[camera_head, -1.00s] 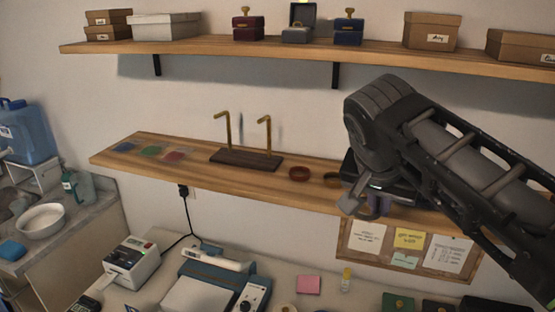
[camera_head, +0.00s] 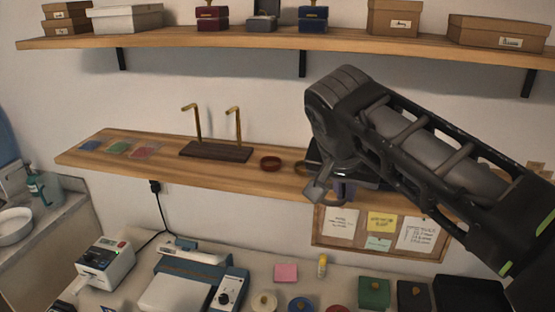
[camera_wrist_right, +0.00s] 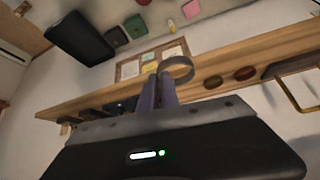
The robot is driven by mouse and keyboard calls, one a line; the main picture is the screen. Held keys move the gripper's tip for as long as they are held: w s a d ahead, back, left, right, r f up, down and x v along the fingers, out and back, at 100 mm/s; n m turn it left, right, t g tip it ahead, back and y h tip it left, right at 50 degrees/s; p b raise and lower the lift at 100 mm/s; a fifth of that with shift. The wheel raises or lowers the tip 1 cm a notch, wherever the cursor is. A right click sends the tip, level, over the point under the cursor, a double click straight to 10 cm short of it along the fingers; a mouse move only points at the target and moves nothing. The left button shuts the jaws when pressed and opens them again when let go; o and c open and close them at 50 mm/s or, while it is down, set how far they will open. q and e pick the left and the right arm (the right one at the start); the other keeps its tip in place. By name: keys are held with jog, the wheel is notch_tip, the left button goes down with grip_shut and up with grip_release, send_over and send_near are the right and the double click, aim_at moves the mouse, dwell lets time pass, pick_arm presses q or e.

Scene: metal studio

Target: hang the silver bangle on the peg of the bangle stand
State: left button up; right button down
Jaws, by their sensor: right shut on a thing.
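The bangle stand (camera_head: 216,152) has a dark wooden base and two bent brass pegs, and stands on the lower wooden shelf. My right gripper (camera_head: 340,190) is at the front edge of this shelf, to the right of the stand and apart from it. In the right wrist view its purple fingers (camera_wrist_right: 158,88) are shut on the silver bangle (camera_wrist_right: 178,69), a plain grey ring held at the fingertips. In the head view the bangle (camera_head: 316,192) shows only small, below my wrist. My left gripper is not in view.
Coloured packets (camera_head: 118,148) lie left of the stand. An upper shelf (camera_head: 260,44) with boxes runs above. A pinboard (camera_head: 325,238) hangs below.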

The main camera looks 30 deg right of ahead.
jog(key=w+a+f+n+t+y+b, duration=0.15)
jog(key=w+a+f+n, duration=0.25)
jog(key=w+f, duration=0.8)
jog(key=w+a+f+n+y+b, duration=0.1)
jog(key=w+a+f+n, duration=0.1)
jog(key=a+f, duration=0.3)
jog(key=w+a+f+n+y+b, duration=0.1)
jog(key=a+f, duration=0.5)
jog(key=f, duration=0.6)
jog(key=w+n+t+y, duration=0.1)
jog(key=w+n, duration=0.1)
jog(key=n, duration=0.1)
jog(key=shift+a+b, duration=0.3)
jog(key=shift+b, duration=0.05)
jog(key=shift+y, duration=0.25)
